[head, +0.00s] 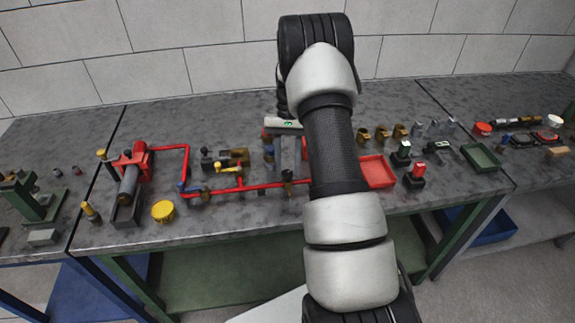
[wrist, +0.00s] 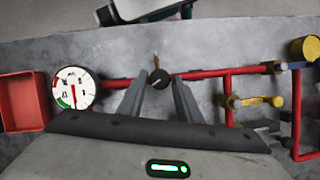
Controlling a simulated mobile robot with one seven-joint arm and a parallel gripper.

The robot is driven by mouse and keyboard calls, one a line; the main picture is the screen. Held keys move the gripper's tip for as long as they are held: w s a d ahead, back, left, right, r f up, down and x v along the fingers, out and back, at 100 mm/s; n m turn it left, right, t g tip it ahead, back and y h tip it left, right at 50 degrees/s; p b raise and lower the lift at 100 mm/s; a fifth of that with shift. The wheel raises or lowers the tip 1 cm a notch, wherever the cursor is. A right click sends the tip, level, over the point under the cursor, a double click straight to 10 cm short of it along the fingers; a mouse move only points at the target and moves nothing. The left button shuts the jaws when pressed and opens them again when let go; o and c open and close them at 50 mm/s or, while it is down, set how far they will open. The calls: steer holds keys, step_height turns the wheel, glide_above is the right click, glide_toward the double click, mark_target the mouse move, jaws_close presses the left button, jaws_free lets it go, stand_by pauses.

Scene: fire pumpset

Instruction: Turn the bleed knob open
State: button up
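A small black knob (wrist: 159,79), which looks like the bleed knob, sits on the red pipe in the wrist view, with a small brass-coloured stem beside it. In the head view a dark knob (head: 287,175) shows on the red pipe just left of my arm. My gripper (wrist: 159,84) is open, with one finger on each side of the knob in the picture. Gaps show between fingers and knob; I cannot tell the height between them. The head view shows my gripper (head: 286,155) over the pipe, partly hidden by my arm.
A white dial gauge (wrist: 75,88) stands left of the knob in the wrist view, beside a red tray (wrist: 22,103). A yellow-handled valve (wrist: 255,101) is on the pipework at right. A red pump assembly (head: 132,165) stands further left in the head view.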

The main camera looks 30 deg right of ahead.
steer(key=shift+o, duration=1.2)
steer(key=v, duration=1.7)
steer(key=shift+r+p, duration=0.2)
steer(key=shift+p, duration=0.2)
